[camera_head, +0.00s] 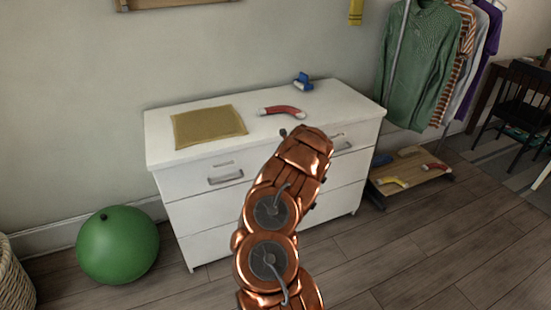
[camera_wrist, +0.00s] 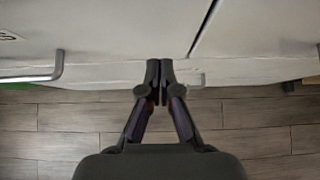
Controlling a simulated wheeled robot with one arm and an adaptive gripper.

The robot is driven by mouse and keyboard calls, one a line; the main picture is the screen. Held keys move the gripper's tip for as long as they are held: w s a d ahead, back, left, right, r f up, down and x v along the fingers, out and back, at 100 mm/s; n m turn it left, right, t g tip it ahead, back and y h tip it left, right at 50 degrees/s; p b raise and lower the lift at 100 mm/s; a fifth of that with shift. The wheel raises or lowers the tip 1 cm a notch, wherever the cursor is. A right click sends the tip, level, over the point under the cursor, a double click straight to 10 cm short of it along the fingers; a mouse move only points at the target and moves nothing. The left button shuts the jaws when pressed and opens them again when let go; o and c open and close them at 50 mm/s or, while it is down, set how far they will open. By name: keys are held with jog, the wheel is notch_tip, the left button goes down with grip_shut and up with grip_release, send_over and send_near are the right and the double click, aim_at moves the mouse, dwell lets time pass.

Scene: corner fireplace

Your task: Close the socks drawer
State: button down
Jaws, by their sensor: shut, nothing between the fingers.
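The white dresser (camera_head: 262,178) has two top drawers side by side. The left top drawer (camera_head: 190,180) carries a small label (camera_head: 222,163) above its metal handle (camera_head: 226,178); the label is too small to read. The right top drawer's handle (camera_head: 345,147) is partly behind my arm. Both drawers look nearly flush; I cannot tell which holds socks. In the wrist view, my gripper (camera_wrist: 160,66) is shut and empty, its tips by the drawer fronts, between the left handle (camera_wrist: 58,66) and the dark seam (camera_wrist: 203,28). Contact is unclear. My arm hides the gripper in the head view.
On the dresser top lie a mustard cloth (camera_head: 208,127), a red-and-white item (camera_head: 282,111) and a blue object (camera_head: 303,80). A green ball (camera_head: 118,245) stands left of the dresser. A low wooden rack (camera_head: 410,175) and hanging clothes (camera_head: 420,65) are at right. Floor ahead right is clear.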

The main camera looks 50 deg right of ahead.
jog(key=v, duration=0.9)
jog(key=shift+s+r, duration=0.2)
jog(key=shift+s, duration=0.15)
jog(key=shift+a, duration=0.15)
